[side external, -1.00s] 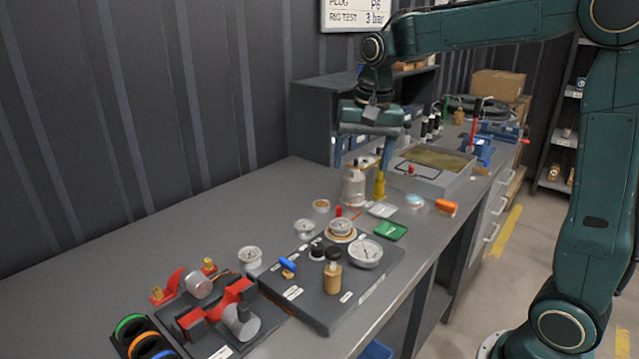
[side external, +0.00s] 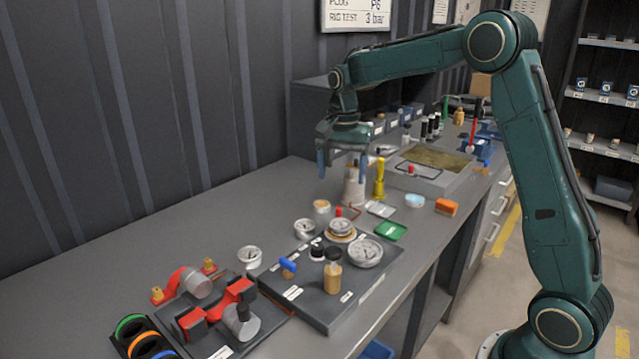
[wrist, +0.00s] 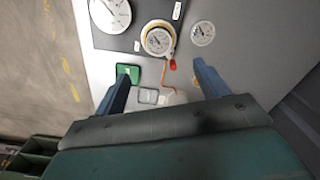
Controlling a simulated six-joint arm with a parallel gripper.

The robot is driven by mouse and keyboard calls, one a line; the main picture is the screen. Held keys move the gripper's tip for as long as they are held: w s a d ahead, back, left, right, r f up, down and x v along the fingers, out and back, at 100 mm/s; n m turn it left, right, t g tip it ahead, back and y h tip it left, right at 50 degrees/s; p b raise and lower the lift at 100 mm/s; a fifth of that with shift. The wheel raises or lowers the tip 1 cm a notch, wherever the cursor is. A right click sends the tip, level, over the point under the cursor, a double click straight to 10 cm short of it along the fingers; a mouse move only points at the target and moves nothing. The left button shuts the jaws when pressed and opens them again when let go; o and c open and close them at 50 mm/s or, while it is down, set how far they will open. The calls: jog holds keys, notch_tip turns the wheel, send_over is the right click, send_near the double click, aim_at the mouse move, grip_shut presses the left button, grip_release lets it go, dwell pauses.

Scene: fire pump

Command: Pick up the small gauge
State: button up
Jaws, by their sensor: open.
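Several round white-faced gauges are in view. One small gauge (side external: 304,229) sits on the bench beside the dark plate, and it also shows in the wrist view (wrist: 203,33). Another small gauge (side external: 249,257) sits nearer the front left. A gauge with a brass-coloured ring (side external: 341,229) and a larger gauge (side external: 365,252) are on the plate. I cannot tell for certain which one the task means. My gripper (side external: 342,174) points down, open and empty, above and behind the gauges, near a pale bottle. In the wrist view its fingers (wrist: 160,75) are spread, with the gauges ahead of them.
The pale bottle (side external: 354,190) stands under my gripper, beside a yellow post (side external: 379,178). A green tray (side external: 391,231) and an orange block (side external: 446,207) lie to the right. Red fittings (side external: 232,297) sit at the front left. The bench's left rear is clear.

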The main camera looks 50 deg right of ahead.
send_over(341, 225)
notch_tip(341, 225, down, 8)
jog(key=shift+w+f, duration=0.1)
jog(key=shift+w, duration=0.05)
dwell(0.3)
jog(key=shift+f, duration=2.5)
jog(key=c, duration=1.2)
jog(key=shift+r, duration=0.2)
notch_tip(341, 225, up, 20)
jog(key=shift+f, duration=0.15)
